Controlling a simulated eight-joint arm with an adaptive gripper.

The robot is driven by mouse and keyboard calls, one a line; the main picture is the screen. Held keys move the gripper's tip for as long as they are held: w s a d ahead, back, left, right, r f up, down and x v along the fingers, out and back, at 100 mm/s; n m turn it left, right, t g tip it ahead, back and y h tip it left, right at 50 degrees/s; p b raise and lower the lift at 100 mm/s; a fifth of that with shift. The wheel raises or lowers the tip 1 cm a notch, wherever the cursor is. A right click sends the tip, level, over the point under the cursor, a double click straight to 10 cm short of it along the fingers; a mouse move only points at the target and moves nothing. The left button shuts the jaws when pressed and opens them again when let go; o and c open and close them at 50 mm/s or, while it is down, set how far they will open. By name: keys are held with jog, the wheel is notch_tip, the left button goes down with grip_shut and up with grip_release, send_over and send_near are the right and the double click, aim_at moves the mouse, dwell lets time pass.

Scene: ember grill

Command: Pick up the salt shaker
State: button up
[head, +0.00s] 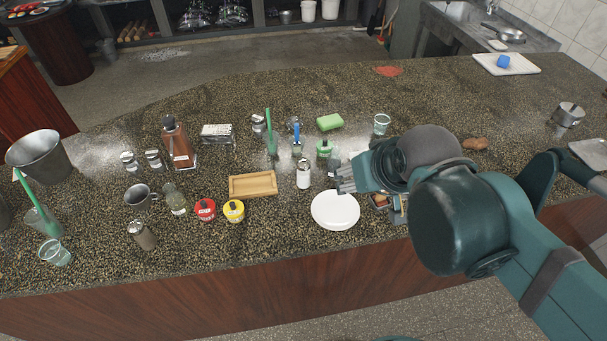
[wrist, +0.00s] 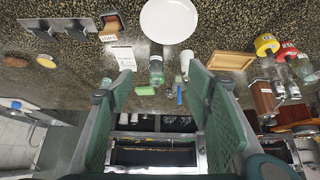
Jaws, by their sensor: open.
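My gripper (head: 345,181) is above the counter near the white plate (head: 335,210), its fingers pointing left. In the wrist view my gripper (wrist: 158,72) has its two green-padded fingers wide apart with nothing held. Small shaker-like containers stand on the counter: two glass ones with metal lids (head: 129,161) (head: 153,159) at left, a white one (head: 303,174) left of my gripper, and a metal one (head: 143,235) at front left. A small clear container (wrist: 156,70) shows between the fingertips in the wrist view. I cannot tell which is the salt shaker; labels are too small to read.
A metal bucket (head: 40,156) is at far left. The counter's back right is mostly clear.

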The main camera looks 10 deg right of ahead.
jog(key=w+a+n+g+p, duration=0.1)
jog(key=w+n+p, duration=0.1)
jog(key=w+n, duration=0.2)
jog(key=n+g+p, duration=0.4)
jog(key=n, duration=0.7)
send_near(304, 161)
jog(key=s+d+f, duration=0.2)
jog(key=d, duration=0.1)
jog(key=w+f+n, duration=0.1)
jog(key=f+n, duration=0.1)
jog(key=w+a+f+n+g+p, duration=0.1)
jog(key=n, duration=0.1)
jog(key=w+a+f+n+p, duration=0.1)
jog(key=f, duration=0.1)
jog(key=shift+w+a+f+n+g, duration=0.25)
jog(key=shift+f+n+g, duration=0.05)
jog(key=shift+n, duration=0.1)
jog(key=shift+w+a+f+n+p, duration=0.2)
jog(key=shift+a+f+n+p, duration=0.1)
jog(key=shift+f+n, duration=0.3)
jog(key=shift+f, duration=0.15)
jog(key=shift+d+f, duration=0.1)
jog(key=shift+f, duration=1.1)
jog(key=shift+f, duration=0.15)
jog(key=shift+f, duration=2.45)
